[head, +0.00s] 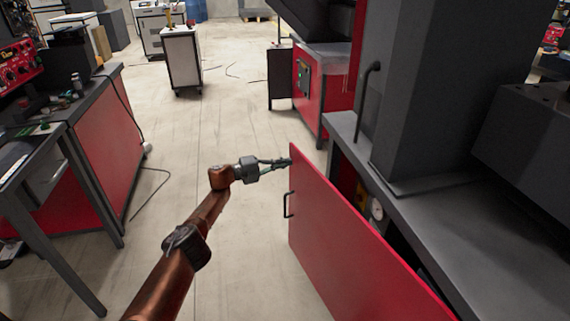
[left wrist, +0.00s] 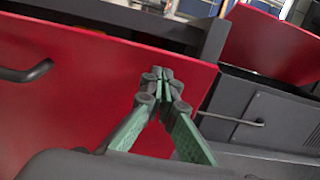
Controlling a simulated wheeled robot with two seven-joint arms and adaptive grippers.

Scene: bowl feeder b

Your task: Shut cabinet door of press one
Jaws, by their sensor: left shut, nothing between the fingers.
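The red cabinet door (head: 345,245) of the press stands part-way open on the right of the head view. Its black handle (head: 288,205) is on the outer face near the free edge. Behind the door a dark gap shows the cabinet inside with a round gauge (head: 376,211). My left gripper (head: 289,161) is shut and empty, its tips at the upper free corner of the door. In the left wrist view the fingertips (left wrist: 160,75) lie in front of the red door (left wrist: 95,75), with the handle (left wrist: 25,72) at left; contact is not clear. My right gripper is not in view.
The grey press body (head: 435,95) and its bench top stand right of the door. A red workbench (head: 100,150) stands at left with a loose cable beside it. A white cart (head: 183,60) stands farther back. The floor (head: 225,120) between is mostly clear.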

